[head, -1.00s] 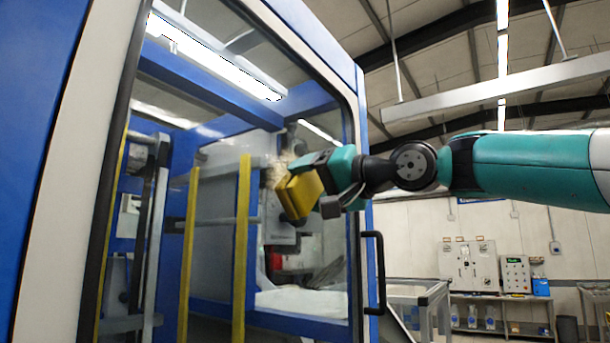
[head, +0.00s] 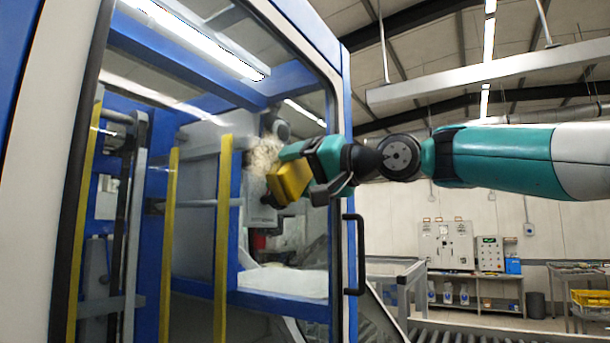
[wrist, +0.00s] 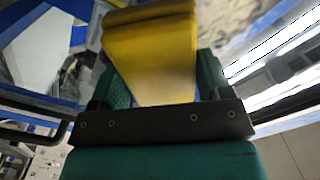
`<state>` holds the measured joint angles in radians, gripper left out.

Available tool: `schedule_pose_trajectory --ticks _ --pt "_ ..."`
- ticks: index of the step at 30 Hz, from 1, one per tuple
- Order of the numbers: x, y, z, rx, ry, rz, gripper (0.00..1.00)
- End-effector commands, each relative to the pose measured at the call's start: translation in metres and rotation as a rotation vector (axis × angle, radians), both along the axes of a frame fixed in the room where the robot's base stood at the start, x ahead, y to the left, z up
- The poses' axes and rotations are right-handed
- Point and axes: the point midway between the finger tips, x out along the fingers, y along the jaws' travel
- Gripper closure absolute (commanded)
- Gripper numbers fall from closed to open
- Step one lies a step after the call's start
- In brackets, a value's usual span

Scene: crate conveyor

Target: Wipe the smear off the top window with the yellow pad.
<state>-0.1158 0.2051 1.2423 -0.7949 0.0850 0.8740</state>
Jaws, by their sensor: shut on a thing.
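My gripper (head: 308,172) is shut on the yellow pad (head: 289,182), in front of the glass of the top window (head: 190,110) near its right side. The pad also shows in the wrist view (wrist: 155,50), between the green fingers. A pale, mottled smear (head: 262,153) lies on the glass just up and left of the pad; the pad or gripper may hide part of it. In the wrist view the smear (wrist: 240,25) shows to the right of the pad. I cannot tell whether the pad touches the glass.
A black door handle (head: 355,255) stands out at the right edge of the window frame, below my gripper. A roller conveyor (head: 470,330) runs at the lower right. Control boxes (head: 447,245) are on the far wall. The space right of the door is open.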

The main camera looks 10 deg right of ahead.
Motion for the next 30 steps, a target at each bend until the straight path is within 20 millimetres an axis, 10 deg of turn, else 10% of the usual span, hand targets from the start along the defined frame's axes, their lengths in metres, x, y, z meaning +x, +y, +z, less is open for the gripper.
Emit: schedule_pose_trajectory --ticks 30 --pt "-0.055 0.043 -0.001 0.001 0.0 0.005 0.47"
